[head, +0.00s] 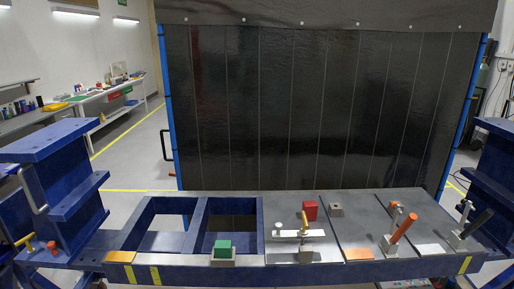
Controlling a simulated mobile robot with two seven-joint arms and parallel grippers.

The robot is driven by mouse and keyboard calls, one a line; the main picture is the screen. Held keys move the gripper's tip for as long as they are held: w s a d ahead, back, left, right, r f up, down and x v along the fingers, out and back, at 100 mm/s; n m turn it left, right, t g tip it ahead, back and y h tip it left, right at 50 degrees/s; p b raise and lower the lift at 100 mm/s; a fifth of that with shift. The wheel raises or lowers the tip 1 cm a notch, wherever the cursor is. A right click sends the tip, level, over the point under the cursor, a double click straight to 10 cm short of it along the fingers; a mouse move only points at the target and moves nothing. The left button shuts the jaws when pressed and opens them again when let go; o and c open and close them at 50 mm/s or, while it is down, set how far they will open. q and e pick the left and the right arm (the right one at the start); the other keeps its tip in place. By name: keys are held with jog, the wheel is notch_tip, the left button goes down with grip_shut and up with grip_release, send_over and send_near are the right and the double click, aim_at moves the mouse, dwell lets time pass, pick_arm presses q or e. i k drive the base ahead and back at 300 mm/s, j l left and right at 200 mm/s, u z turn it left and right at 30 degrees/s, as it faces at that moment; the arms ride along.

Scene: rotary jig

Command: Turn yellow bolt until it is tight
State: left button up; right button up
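A small yellow piece (25,241), which looks like the yellow bolt, sits low on the blue stand at the far left. It appears tilted, and it is too small to tell how far it is screwed in. Neither of my grippers shows in the head view.
A blue jig frame (190,272) spans the front, with two open bays at left and grey plates at right. On it are a green block (223,248), a red block (310,210) and an orange-handled clamp (403,229). A dark curtain (320,110) stands behind.

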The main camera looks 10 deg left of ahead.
aim_at(31, 250)
jog(key=u, duration=2)
jog(key=z, duration=0.3)
jog(key=i+j+z, duration=0.1)
jog(key=z, duration=0.3)
jog(key=i+j+z, duration=0.1)
jog(key=j+z, duration=0.45)
jog(key=z, duration=0.25)
jog(key=i+j+z, duration=0.1)
jog(key=j+z, duration=0.3)
jog(key=j, duration=0.7)
